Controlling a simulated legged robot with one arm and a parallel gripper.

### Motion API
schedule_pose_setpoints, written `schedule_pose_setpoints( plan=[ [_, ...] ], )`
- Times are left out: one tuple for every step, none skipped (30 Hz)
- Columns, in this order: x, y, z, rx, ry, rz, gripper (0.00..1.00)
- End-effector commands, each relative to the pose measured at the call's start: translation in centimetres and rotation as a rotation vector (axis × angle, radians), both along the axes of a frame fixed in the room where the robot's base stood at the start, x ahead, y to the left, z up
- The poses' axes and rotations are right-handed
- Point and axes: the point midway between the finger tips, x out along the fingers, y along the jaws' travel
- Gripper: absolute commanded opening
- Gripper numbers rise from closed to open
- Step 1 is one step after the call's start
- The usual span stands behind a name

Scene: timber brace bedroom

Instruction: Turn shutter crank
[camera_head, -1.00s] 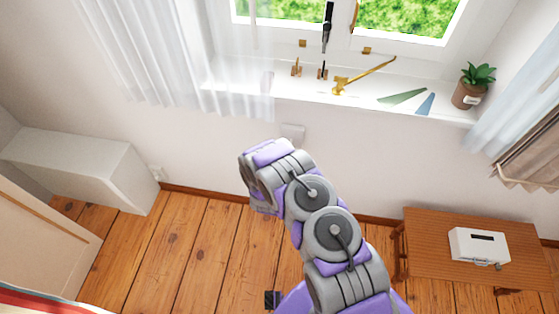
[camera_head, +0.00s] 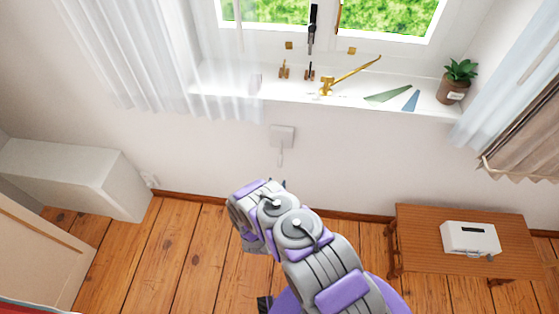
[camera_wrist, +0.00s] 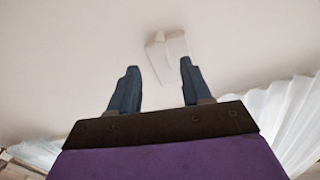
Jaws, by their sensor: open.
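A small white box (camera_head: 282,135) with a thin pale arm hanging below it is fixed to the wall under the window sill; it looks like the shutter crank. In the wrist view the pale fitting (camera_wrist: 167,52) appears beyond the fingertips, low in contrast against the wall. My gripper (camera_wrist: 159,66) is open, with its two dark fingers apart and nothing between them. The fitting is roughly in line with the gap, and a space seems to remain. In the head view my arm is below the crank and mostly hides the gripper.
The sill (camera_head: 225,86) above holds brass fittings (camera_head: 327,87), flat coloured pieces and a potted plant (camera_head: 457,82). A wooden table (camera_head: 415,225) with a white box (camera_head: 470,238) stands right. A white cabinet (camera_head: 75,170) stands left. Sheer curtains flank the window.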

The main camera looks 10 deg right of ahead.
Motion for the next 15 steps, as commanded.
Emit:
schedule_pose_setpoints(
  plan=[
    [1.1,-0.5,-0.2,0.001,-0.005,-0.004,0.48],
    [1.7,-0.7,-0.1,0.001,-0.006,-0.004,0.48],
    [2.5,-0.9,-0.1,0.001,-0.007,-0.004,0.48],
    [3.0,-1.0,-0.2,0.002,-0.007,-0.003,0.48],
    [3.6,-1.3,-0.1,0.001,-0.007,-0.003,0.48],
    [4.3,-1.5,-0.2,-0.001,-0.006,-0.003,0.48],
    [4.8,-1.7,-0.2,0.0,-0.005,-0.003,0.48],
    [5.3,-1.9,-0.3,0.0,-0.003,-0.003,0.48],
    [6.1,-2.1,-0.3,0.001,-0.001,-0.002,0.48],
    [6.6,-2.3,-0.3,0.0,-0.002,-0.002,0.48],
    [7.2,-2.5,-0.2,-0.001,-0.004,-0.002,0.48],
    [8.0,-2.7,-0.2,-0.001,-0.006,-0.003,0.48],
    [8.5,-2.9,-0.1,0.0,-0.006,-0.003,0.48],
    [9.0,-3.0,-0.2,0.0,-0.005,-0.002,0.48],
    [9.6,-3.1,-0.2,-0.001,-0.003,-0.002,0.48]
  ],
)
